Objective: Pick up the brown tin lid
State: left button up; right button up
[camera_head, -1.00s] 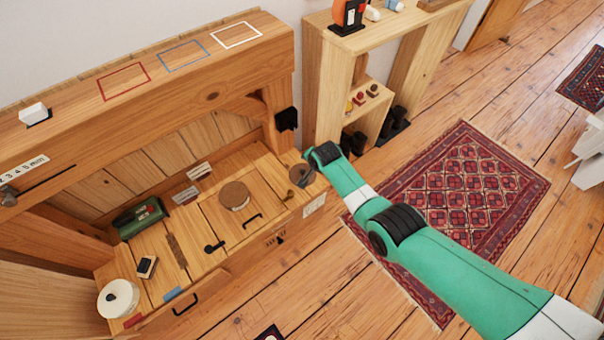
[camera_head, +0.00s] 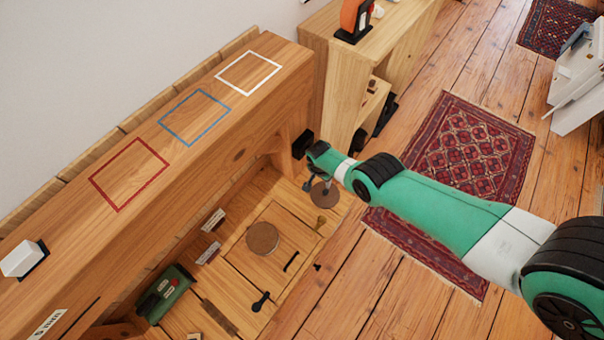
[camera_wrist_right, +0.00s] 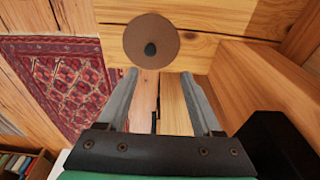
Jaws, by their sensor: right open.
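A round brown lid (camera_head: 324,196) with a small dark knob lies at the right end of the wooden desk top, partly behind my right gripper in the head view. In the right wrist view the lid (camera_wrist_right: 151,30) shows whole, just beyond the fingertips. My right gripper (camera_wrist_right: 160,74) is open and empty, its two fingers apart and pointing toward the lid. In the head view the right gripper (camera_head: 315,181) is small and partly hidden by its own wrist; I cannot tell whether it touches the lid. My left gripper is not in view.
Another round brown piece (camera_head: 262,238) lies left of the lid, near a black handle (camera_head: 291,262). A green box (camera_head: 165,295) stands farther left. The upper shelf (camera_head: 215,130) bears red, blue and white outlines. A wooden shelf unit (camera_head: 345,75) stands behind my wrist.

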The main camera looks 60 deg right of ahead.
jog(key=b, duration=0.7)
send_over(326, 191)
jog(key=a, duration=0.2)
jog(key=f, duration=0.7)
jog(key=shift+w+d, duration=0.1)
jog(key=shift+d, duration=0.15)
jog(key=shift+w+d, duration=0.1)
jog(key=shift+f, duration=0.15)
jog(key=f+b, duration=0.5)
jog(key=shift+s+d, duration=0.25)
jog(key=shift+d, duration=0.15)
jog(key=shift+r, duration=0.2)
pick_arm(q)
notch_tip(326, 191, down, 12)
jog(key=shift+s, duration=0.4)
pick_arm(e)
grip_shut()
